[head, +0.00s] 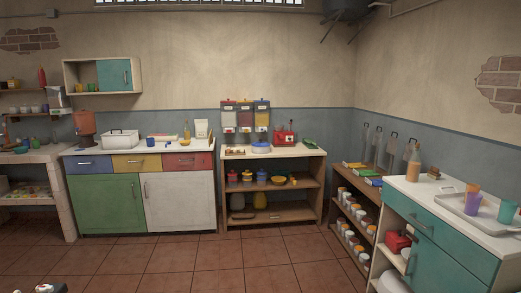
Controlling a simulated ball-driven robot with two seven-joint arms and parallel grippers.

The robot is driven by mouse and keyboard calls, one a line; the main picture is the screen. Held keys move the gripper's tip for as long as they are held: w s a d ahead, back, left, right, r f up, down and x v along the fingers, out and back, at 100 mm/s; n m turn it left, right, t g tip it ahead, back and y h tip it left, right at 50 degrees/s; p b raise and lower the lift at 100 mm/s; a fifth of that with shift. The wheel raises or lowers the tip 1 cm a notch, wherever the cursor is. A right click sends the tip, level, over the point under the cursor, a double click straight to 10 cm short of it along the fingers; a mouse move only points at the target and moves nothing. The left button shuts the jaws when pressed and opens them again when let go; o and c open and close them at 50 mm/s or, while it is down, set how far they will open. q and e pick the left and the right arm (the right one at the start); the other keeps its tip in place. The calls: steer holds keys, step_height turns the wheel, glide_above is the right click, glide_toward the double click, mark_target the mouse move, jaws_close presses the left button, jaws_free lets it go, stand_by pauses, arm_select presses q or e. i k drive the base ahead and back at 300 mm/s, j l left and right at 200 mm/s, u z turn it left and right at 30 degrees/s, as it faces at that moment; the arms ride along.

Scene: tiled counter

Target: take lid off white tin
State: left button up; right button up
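A white box-shaped tin (119,142) stands on the white counter top (170,149) at the left, some way off. Its lid (122,132) appears to be on, with a small dark handle or knob at the top. The tin looks upright, and its inside is hidden. Neither gripper can be made out. A small white, dark and red part shows at the bottom left edge, too cut off to identify.
An orange-brown dispenser (85,125) stands left of the tin and a blue cup (150,142) right of it. Open shelves (273,151) stand at the centre and a teal cabinet (440,250) at the right. The tiled floor (215,265) between is clear.

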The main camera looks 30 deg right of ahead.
mark_target(260, 144)
steer(key=i+l+z, duration=0.3)
steer(key=i, duration=0.2)
steer(key=i+l+z, duration=0.15)
steer(key=i+z, duration=0.15)
steer(key=i, duration=0.2)
steer(key=i+z, duration=0.3)
steer(key=i, duration=2.2)
steer(key=l+z, duration=0.05)
steer(key=l, duration=0.05)
